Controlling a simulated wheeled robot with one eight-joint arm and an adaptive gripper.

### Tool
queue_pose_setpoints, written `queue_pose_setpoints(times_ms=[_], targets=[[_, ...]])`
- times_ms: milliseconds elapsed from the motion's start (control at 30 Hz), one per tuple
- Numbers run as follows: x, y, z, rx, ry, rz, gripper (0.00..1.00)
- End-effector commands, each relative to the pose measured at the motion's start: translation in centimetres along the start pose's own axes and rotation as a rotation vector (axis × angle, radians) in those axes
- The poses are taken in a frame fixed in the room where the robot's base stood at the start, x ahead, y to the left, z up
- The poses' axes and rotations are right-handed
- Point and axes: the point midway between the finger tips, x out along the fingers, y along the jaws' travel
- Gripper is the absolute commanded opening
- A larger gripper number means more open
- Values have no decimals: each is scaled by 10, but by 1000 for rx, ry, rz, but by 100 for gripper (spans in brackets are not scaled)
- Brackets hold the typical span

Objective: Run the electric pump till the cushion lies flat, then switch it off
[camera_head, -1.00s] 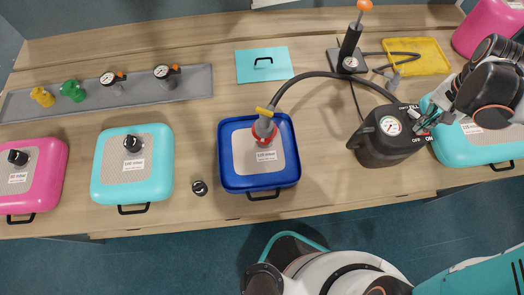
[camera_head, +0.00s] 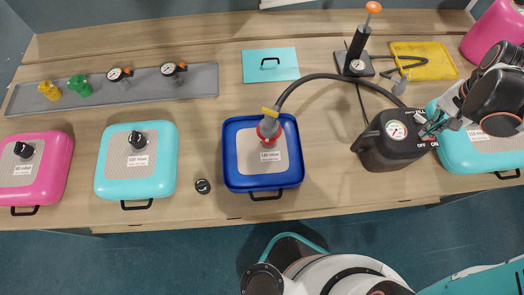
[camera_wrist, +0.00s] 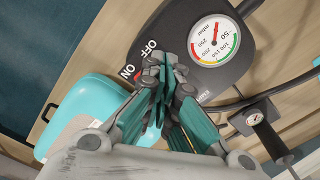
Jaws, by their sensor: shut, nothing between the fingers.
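The blue cushion (camera_head: 292,160) lies on the table in the head view, with a grey top panel and a label. The pump's round gauge (camera_wrist: 214,40) shows in the wrist view. My gripper (camera_head: 428,127) is shut and empty over the pump's right side. In the wrist view its fingertips (camera_wrist: 160,75) are beside the OFF and ON marks and hide the switch, so its position and any contact cannot be told.
Pink (camera_head: 60,150) and turquoise (camera_head: 165,150) cushions lie left; another turquoise one (camera_head: 480,155) lies under my arm. A hand pump (camera_head: 357,45) stands behind the electric pump. A grey tray (camera_head: 200,85) holds fittings. A small black cap (camera_head: 202,186) lies near the front edge.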

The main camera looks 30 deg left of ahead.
Motion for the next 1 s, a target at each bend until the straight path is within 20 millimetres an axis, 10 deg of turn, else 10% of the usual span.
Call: queue_pose_setpoints(times_ms=[1000], targets=[[44, 0, 2, 0, -7, 1, 0]])
